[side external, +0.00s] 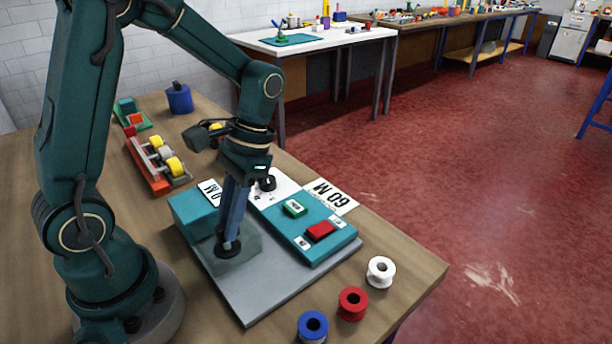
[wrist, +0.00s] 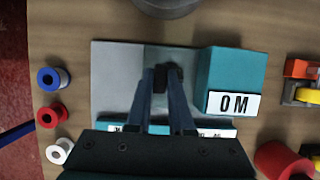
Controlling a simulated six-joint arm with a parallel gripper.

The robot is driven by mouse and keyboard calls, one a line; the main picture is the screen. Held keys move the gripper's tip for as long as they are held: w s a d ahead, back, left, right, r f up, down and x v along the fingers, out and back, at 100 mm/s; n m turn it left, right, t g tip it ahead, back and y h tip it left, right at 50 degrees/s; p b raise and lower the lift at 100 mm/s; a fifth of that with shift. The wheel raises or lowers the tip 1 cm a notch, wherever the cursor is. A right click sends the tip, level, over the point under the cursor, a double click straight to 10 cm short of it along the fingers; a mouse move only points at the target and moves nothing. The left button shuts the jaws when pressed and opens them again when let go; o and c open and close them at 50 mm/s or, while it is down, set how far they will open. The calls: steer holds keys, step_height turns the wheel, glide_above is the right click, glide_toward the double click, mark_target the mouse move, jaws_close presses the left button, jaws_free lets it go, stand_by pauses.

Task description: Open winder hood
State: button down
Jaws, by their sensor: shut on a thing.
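The winder has a grey base plate (side external: 270,285), a teal housing block (side external: 190,217) and a teal control panel with a green button (side external: 294,208) and a red button (side external: 320,231). A smoky see-through hood (side external: 245,258) sits low on the plate beside the teal block; it also shows in the wrist view (wrist: 183,55). My gripper (side external: 230,244) points down at the hood. In the wrist view, my gripper (wrist: 167,76) has its blue-grey fingers shut on the dark knob of the hood. The fingers hide part of the knob.
White (side external: 381,270), red (side external: 352,303) and blue (side external: 313,327) spools stand along the near table edge. An orange holder with yellow rolls (side external: 153,163) lies at the back left. A printed sheet (side external: 328,196) lies behind the panel. Bare wood shows right of the plate.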

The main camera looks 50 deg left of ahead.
steer(key=shift+d, duration=0.15)
stand_by(0.7)
steer(key=d, duration=0.8)
steer(key=shift+w+d, duration=0.1)
steer(key=shift+d, duration=0.2)
steer(key=c, duration=0.8)
jaws_free()
steer(key=shift+v, duration=2.6)
steer(key=shift+a+r, duration=0.1)
